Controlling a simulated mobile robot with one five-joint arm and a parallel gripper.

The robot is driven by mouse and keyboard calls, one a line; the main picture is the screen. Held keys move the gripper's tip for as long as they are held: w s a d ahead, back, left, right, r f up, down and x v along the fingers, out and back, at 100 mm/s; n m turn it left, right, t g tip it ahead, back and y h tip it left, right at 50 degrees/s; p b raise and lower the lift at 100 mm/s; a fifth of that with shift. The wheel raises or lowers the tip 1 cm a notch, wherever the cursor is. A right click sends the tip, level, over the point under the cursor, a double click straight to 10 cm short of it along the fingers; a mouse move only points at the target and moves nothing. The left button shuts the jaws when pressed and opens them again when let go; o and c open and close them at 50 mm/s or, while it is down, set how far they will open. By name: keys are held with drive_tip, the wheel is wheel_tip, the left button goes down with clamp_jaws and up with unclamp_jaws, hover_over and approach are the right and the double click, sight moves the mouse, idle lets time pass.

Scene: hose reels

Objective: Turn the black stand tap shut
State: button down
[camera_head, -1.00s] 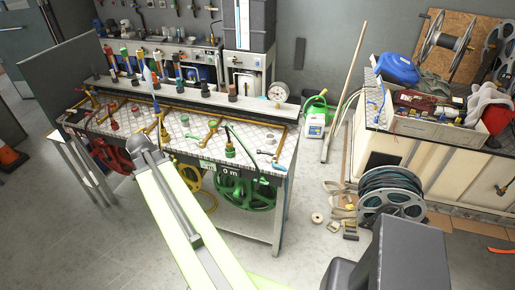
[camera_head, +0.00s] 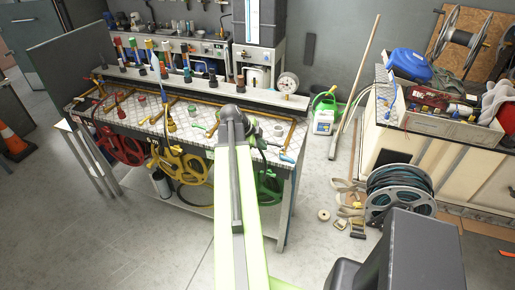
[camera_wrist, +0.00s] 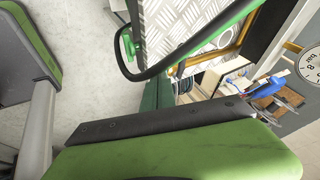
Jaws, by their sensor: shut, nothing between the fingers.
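The workbench (camera_head: 160,120) has a chequer-plate top with several coloured taps and pipes. Several posts stand on the raised shelf behind it; one with a dark top (camera_head: 212,78) is right of centre. I cannot tell for sure which is the black stand tap. My gripper (camera_head: 236,115) is at the end of my raised arm, in front of the bench's right half, and hides part of the top there. It is shut and empty. In the wrist view a black hose and a green pipe (camera_wrist: 215,30) cross in front of the chequer plate.
Green (camera_head: 268,185), yellow (camera_head: 180,160) and red (camera_head: 120,145) hose reels hang under the bench's front. A dial (camera_head: 287,83) stands at the shelf's right end. A grey hose reel (camera_head: 398,195) is on the floor at right. The floor in front is clear.

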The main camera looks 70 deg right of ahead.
sight(270, 143)
drive_tip(key=d+f, duration=0.1)
drive_tip(key=d, duration=0.1)
drive_tip(key=d+f+b, duration=0.1)
drive_tip(key=shift+d+f, duration=0.2)
drive_tip(key=shift+d, duration=0.7)
drive_tip(key=shift+w+d+f, duration=0.1)
drive_tip(key=shift+w+d, duration=0.05)
drive_tip(key=shift+d, duration=0.5)
drive_tip(key=shift+a, duration=0.1)
